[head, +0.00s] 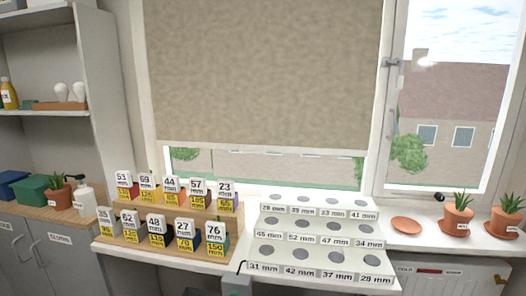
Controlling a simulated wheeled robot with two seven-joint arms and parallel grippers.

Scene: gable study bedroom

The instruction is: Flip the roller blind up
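The beige roller blind (262,70) hangs over the left window pane. It covers most of the pane, and its pale bottom bar (260,148) is a little above the sill. Below the bar a strip of the outside view shows through the glass. The top of the blind is cut off by the picture's upper edge, so its roller is hidden. Neither of my grippers is in view.
A stepped wooden rack (130,243) with several labelled boxes and a white stepped stand (300,231) with round holes stand before the blind. A terracotta saucer (406,225) and potted plants (456,216) are at right. Shelves (50,107) are at left.

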